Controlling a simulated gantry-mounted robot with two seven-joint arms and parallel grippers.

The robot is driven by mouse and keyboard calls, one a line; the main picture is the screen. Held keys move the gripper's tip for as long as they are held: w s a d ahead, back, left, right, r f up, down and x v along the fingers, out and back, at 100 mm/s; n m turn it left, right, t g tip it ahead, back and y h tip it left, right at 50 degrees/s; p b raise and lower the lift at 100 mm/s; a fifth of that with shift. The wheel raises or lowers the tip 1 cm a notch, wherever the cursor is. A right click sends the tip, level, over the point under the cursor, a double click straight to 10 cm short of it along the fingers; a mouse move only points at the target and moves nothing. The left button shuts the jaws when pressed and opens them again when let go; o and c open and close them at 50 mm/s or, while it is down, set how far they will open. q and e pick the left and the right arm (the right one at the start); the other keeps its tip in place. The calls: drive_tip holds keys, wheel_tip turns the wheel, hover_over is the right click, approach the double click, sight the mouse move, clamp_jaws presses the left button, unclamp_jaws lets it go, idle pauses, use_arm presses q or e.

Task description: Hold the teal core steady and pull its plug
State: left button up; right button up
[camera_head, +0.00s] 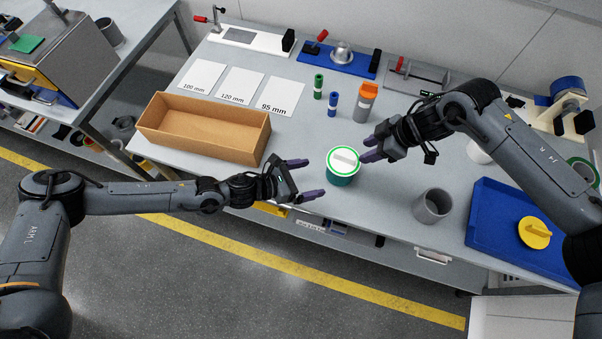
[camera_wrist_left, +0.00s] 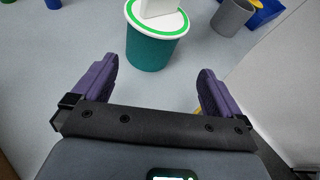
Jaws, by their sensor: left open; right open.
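The teal core (camera_head: 343,179) stands upright on the table. Its white plug (camera_head: 345,158) with a raised grip sits in the top, inside a green ring. In the left wrist view the core (camera_wrist_left: 150,52) stands ahead of the fingers, with the plug (camera_wrist_left: 158,8) cut off by the top edge. My left gripper (camera_head: 309,180) is open and empty, just left of the core; in its wrist view its fingers (camera_wrist_left: 155,82) are spread wide. My right gripper (camera_head: 366,148) is open, with its fingertips close to the plug's right side. I cannot tell if they touch it.
A cardboard box (camera_head: 190,143) lies open at left. A grey cup (camera_head: 432,206) stands right of the core. A blue tray (camera_head: 487,228) holds a yellow plug (camera_head: 534,232).

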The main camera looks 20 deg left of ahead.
sight(328, 171)
use_arm(q)
drive_tip(key=shift+w+a+f+m, duration=0.2)
drive_tip(key=shift+w+a+m, duration=0.15)
drive_tip(key=shift+a+m, duration=0.3)
drive_tip(key=shift+w+f, duration=0.15)
drive_tip(key=shift+w, duration=0.05)
drive_tip(key=x, duration=1)
drive_tip(key=shift+s+d, duration=0.1)
drive_tip(key=c, duration=0.8)
drive_tip(key=shift+f, duration=0.15)
use_arm(e)
drive_tip(key=o, duration=1)
drive_tip(key=shift+f, duration=0.1)
